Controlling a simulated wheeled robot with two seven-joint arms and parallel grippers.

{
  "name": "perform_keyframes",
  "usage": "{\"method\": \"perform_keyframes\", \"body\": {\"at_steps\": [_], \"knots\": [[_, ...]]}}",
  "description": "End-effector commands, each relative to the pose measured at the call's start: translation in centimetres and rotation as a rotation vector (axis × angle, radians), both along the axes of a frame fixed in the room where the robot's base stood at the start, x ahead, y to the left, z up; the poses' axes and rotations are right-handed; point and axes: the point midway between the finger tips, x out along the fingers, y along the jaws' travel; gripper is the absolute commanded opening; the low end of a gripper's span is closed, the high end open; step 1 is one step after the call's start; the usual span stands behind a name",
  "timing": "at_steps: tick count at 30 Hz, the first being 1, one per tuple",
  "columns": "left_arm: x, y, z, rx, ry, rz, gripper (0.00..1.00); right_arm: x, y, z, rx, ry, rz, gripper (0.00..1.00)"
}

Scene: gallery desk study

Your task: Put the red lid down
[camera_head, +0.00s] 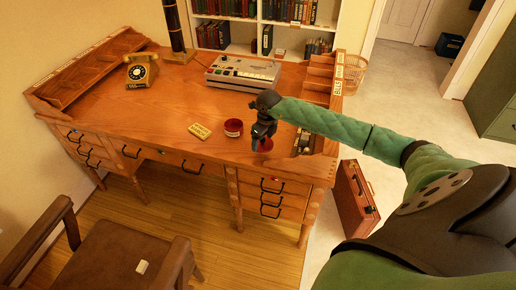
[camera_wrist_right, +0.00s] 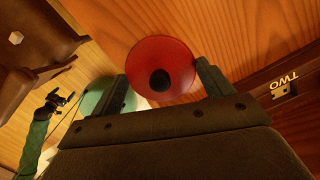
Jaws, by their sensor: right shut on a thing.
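The red lid (camera_wrist_right: 178,55) is a round disc with a black knob (camera_wrist_right: 160,80) at its middle. My right gripper (camera_wrist_right: 165,82) is shut on it, one finger on each side. In the head view the right gripper (camera_head: 264,139) points down over the desk's right part, with the red lid (camera_head: 266,146) partly hidden under it. I cannot tell whether the lid touches the desktop.
The wooden desk (camera_head: 165,120) has a yellow note (camera_head: 200,131), a grey machine (camera_head: 243,74), a yellow telephone (camera_head: 141,71) and a dark post (camera_head: 175,30). Pigeonholes (camera_head: 318,75) line its right side. A brown case (camera_head: 356,200) stands on the floor. The desktop's left middle is clear.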

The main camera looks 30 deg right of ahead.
Motion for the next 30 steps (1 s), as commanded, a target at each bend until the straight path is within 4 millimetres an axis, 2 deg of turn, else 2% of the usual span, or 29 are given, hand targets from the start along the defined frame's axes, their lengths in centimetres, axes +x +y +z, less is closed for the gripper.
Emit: {"method": "perform_keyframes", "body": {"at_steps": [4, 11, 14, 18, 30], "knots": [[0.4, -0.3, 0.6, -0.002, 0.001, 0.002, 1.00, 1.2, 1.0, -1.0, 0.000, 0.000, 0.000, 0.58], [0.9, -0.4, 0.9, -0.003, 0.002, 0.003, 1.00, 1.5, 1.3, -1.9, 0.000, 0.001, 0.000, 0.58], [1.0, -0.5, 1.2, -0.004, 0.009, 0.004, 1.00, 1.5, 1.3, -3.2, 0.000, 0.001, 0.000, 0.58], [0.6, -1.1, 2.7, -0.010, 0.020, 0.005, 1.00, 1.5, 1.3, -4.9, 0.001, 0.000, -0.001, 0.58], [1.1, -1.1, 3.3, -0.011, 0.019, 0.007, 1.00, 1.5, 1.3, -5.3, -0.001, 0.000, 0.001, 0.58]]}}
